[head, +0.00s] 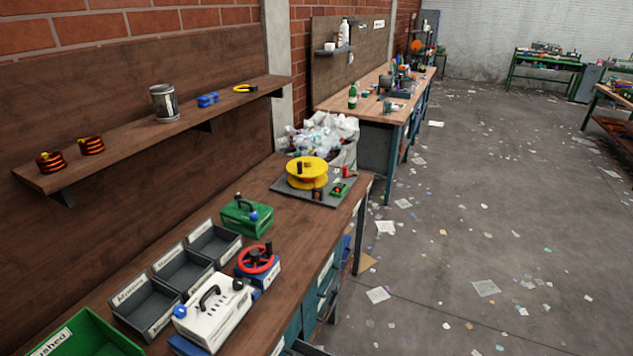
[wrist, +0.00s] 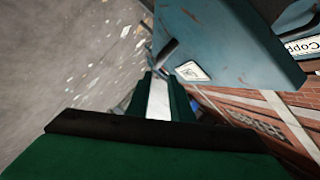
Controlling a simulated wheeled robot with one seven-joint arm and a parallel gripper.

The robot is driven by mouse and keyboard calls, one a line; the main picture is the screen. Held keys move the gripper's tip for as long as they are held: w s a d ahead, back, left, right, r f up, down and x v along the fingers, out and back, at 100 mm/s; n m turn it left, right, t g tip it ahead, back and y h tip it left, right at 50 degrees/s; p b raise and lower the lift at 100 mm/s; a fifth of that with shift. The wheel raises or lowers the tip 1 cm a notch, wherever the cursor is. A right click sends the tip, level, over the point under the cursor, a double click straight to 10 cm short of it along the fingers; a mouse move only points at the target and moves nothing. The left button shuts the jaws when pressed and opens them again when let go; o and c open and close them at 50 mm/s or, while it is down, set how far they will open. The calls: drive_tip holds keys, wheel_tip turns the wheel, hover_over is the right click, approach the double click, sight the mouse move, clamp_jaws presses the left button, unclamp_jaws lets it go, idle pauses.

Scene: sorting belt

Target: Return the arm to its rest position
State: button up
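My arm and my gripper do not show in the head view. In the wrist view, a broad dark green part with a black edge fills the bottom. Beyond it, two narrow dark green strips, which look like the fingers of my gripper (wrist: 158,98), run side by side with a pale white strip between them. I cannot tell whether that strip is a gap or a thing between them. A blue-grey panel (wrist: 230,40) of furniture is close by at the upper right, with a partly cut-off label beside it.
The wooden workbench (head: 307,218) holds grey bins (head: 184,268), a green bin (head: 90,335), a white device (head: 215,312), a red handwheel (head: 258,260) and a yellow spool (head: 307,173). A shelf (head: 130,143) hangs above. Open floor (head: 470,240) with scattered paper scraps lies to the right.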

drive_tip(key=s+a+r+n, duration=0.4)
drive_tip(key=r, duration=0.8)
drive_tip(key=s+a+r+n+y, duration=0.1)
drive_tip(key=s+a+r+n, duration=0.3)
drive_tip(key=r, duration=0.9)
drive_tip(key=s+a+r+n+y, duration=0.1)
drive_tip(key=s+a+r+n, duration=0.4)
drive_tip(key=r, duration=0.7)
drive_tip(key=shift+s+a+r, duration=0.15)
drive_tip(key=shift+s+r, duration=0.15)
drive_tip(key=shift+s, duration=0.35)
drive_tip(key=shift+w, duration=0.2)
